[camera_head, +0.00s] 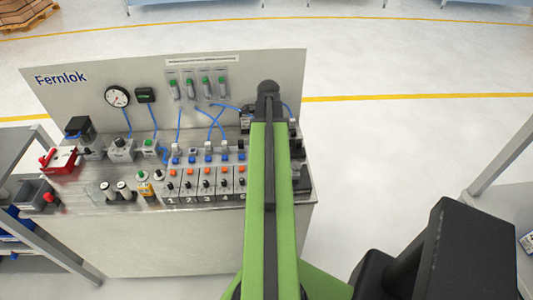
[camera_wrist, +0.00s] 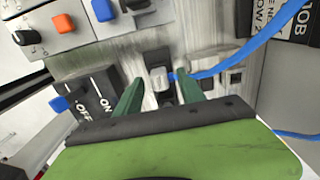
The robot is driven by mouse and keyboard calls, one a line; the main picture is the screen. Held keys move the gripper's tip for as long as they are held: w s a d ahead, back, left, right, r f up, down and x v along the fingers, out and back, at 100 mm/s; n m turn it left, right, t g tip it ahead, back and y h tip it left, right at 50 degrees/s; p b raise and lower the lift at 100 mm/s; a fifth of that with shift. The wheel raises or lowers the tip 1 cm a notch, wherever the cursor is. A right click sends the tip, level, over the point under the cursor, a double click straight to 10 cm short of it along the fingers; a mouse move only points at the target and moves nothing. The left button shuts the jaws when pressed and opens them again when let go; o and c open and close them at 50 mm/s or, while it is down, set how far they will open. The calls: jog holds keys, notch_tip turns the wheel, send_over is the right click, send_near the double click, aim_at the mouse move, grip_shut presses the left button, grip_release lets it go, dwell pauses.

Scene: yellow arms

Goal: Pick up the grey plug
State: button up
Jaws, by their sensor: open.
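In the wrist view, a small light-grey plug (camera_wrist: 159,80) sits at the black fitting (camera_wrist: 156,58) on the metal bench, with a blue cable beside it leading right. My gripper (camera_wrist: 160,76) is open. Its two green fingers stand on either side of the plug, one left and one right, with the plug between their tips. I cannot tell whether a finger touches it. In the head view my own green arm hides the gripper and plug.
A black ON/OFF switch (camera_wrist: 92,100) is close to the left finger. A light-grey block (camera_wrist: 210,68) stands on the right. The blue cable (camera_wrist: 245,58) crosses the right side. A Fernlok backboard (camera_head: 150,75) rises behind the crowded bench.

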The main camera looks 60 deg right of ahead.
jog(key=shift+r, duration=0.1)
jog(key=shift+c, duration=0.3)
grip_shut()
jog(key=shift+r, duration=0.15)
jog(key=shift+r+p, duration=0.3)
jog(key=shift+p, duration=0.25)
notch_tip(320, 180, up, 4)
jog(key=p, duration=0.4)
jog(key=s+d+r+p, duration=0.1)
jog(key=s+r+p, duration=0.5)
jog(key=s, duration=0.5)
jog(key=shift+s+d, duration=0.15)
jog(key=shift+s, duration=0.2)
